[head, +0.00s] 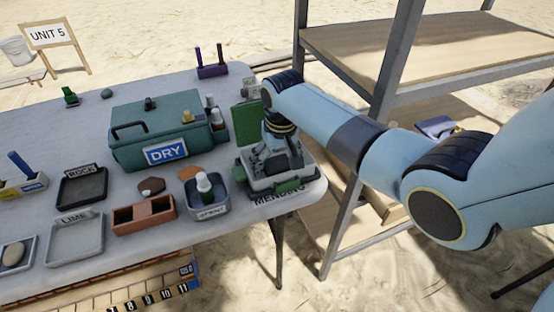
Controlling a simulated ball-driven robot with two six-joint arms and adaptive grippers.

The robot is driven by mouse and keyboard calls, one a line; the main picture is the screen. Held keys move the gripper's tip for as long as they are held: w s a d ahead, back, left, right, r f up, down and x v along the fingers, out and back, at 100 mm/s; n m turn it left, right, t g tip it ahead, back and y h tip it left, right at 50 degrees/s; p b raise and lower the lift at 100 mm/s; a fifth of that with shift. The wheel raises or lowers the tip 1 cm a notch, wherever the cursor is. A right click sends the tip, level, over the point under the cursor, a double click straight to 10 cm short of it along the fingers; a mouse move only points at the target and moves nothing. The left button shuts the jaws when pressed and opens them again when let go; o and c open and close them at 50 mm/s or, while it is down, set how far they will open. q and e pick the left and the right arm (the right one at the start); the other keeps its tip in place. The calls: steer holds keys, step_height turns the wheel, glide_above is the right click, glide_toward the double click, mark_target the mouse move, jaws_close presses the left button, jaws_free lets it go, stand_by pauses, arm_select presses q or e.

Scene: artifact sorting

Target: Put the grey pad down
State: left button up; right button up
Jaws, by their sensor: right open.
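My right gripper (279,162) points down over the right end of the table, its fingers apart. Below it is an open green case (246,122) with its lid raised at the back, at the "MENDING" label (279,198). A light grey, flat block, which looks like the grey pad (262,184), lies in the case under the fingers. The gripper hides much of it, so I cannot tell whether the fingers touch it. My left gripper is not in view.
A teal "DRY" box (125,137) stands left of my gripper, with small bottles beside it. A "SPIRIT" tray (212,208) holding a bottle, a divided brown tray (144,218) and a "LIME" tray (75,243) line the front. A metal shelf (440,50) stands at right.

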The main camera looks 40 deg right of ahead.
mark_target(280, 168)
step_height(280, 168, up, 12)
steer(key=s+p, duration=0.1)
steer(key=p, duration=0.1)
steer(key=shift+s+a, duration=0.25)
steer(key=shift+s, duration=0.1)
stand_by(0.3)
steer(key=s+a+r+n+t, duration=0.1)
steer(key=s+r+n, duration=0.15)
steer(key=s, duration=0.95)
steer(key=s+a+r+n+t, duration=0.1)
steer(key=s+a+r, duration=0.15)
steer(key=s, duration=1.05)
steer(key=s+d+f+g+b, duration=0.1)
steer(key=d+f+b, duration=0.1)
steer(key=f, duration=1.3)
steer(key=s+d+f+g+b, duration=0.1)
steer(key=f+b, duration=0.1)
steer(key=f, duration=1.4)
steer(key=s+d+f+b, duration=0.1)
steer(key=s+f+b, duration=0.2)
steer(key=s+f, duration=1.5)
steer(key=shift+f+g+b, duration=0.3)
steer(key=shift+f+g, duration=0.1)
steer(key=shift+f, duration=0.05)
